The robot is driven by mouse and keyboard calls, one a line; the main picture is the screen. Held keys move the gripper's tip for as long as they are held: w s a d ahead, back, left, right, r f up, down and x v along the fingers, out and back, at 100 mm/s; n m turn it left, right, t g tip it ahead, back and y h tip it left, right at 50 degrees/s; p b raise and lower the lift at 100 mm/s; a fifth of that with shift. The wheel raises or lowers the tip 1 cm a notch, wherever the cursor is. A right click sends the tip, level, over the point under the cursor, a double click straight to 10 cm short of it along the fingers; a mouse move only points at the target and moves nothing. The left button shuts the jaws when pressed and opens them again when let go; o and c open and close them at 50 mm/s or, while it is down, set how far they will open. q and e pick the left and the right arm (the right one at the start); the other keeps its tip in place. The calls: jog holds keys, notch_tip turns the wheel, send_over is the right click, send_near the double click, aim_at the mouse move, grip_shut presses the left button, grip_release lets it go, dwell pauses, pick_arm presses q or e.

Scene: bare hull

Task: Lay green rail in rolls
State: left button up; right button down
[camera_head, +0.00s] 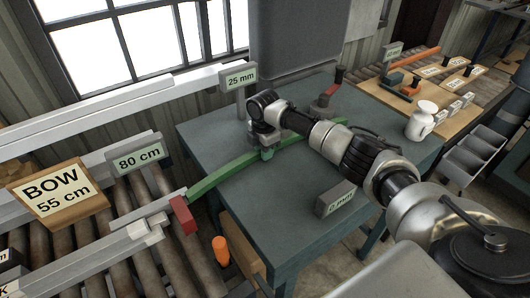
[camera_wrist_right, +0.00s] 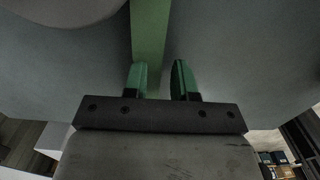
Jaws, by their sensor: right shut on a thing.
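The green rail (camera_head: 225,174) is a long, slightly bowed bar lying across the dark green table. Its left end reaches past the table edge, near a red block (camera_head: 183,215) beside the rollers (camera_head: 130,208). My right gripper (camera_head: 266,152) is shut on the rail near its middle and hides a part of it. In the right wrist view the rail (camera_wrist_right: 150,32) runs up from between the two green-tipped fingers (camera_wrist_right: 160,80). Whether the rail touches the table is hard to tell. My left gripper is not in view.
The dark green table (camera_head: 300,180) bears a "0 mm" block (camera_head: 335,202) and a "25 mm" sign (camera_head: 240,78). An "80 cm" sign (camera_head: 139,157) and a "BOW 55 cm" sign (camera_head: 57,195) stand over the rollers. An orange handle (camera_head: 220,250) stands at the front. A white jug (camera_head: 421,121) is at right.

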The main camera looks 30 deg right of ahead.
jog(key=c, duration=0.8)
grip_release()
notch_tip(320, 180, up, 11)
jog(key=shift+f+b, duration=0.1)
jog(key=shift+b, duration=0.4)
